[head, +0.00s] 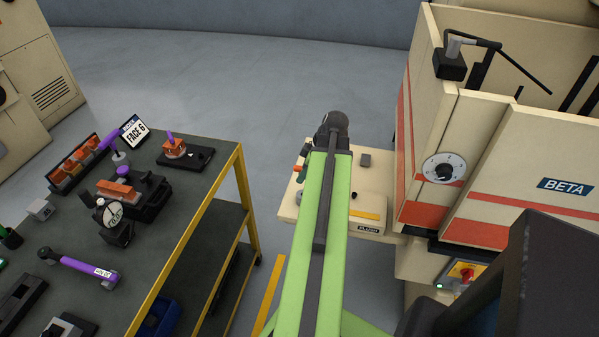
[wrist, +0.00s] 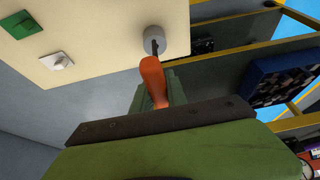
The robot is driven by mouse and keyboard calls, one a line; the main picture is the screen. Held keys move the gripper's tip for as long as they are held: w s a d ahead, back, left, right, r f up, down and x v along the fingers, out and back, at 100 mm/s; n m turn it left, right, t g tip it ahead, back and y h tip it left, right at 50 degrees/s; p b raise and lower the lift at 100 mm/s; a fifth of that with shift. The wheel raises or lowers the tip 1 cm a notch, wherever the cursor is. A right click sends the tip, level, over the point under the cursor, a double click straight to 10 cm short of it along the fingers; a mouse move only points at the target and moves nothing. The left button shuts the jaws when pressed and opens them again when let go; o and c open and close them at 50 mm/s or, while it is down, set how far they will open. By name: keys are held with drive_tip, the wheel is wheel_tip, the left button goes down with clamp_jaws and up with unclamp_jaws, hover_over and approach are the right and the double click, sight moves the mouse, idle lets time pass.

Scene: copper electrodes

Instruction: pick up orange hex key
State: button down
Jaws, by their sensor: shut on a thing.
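The orange hex key (wrist: 153,80) shows in the wrist view as an orange handle with a short dark shaft. My gripper (wrist: 160,100) is shut on its handle. The shaft points at a round white-grey piece (wrist: 168,41) on a cream surface (wrist: 95,40); I cannot tell whether they touch.
A cream machine labelled BETA (head: 530,150) stands right of the arm, with a dial (head: 443,168). A dark-topped workbench (head: 175,235) with yellow edging, holding several tools and electrodes, is at left. Open grey floor (head: 250,85) lies beyond.

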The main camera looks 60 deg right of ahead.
drive_tip(key=s+d+r+p, duration=0.2)
drive_tip(key=s+r+p, duration=0.3)
drive_tip(key=s, duration=0.5)
drive_tip(key=shift+r, duration=0.45)
drive_tip(key=c, duration=2)
unclamp_jaws()
clamp_jaws()
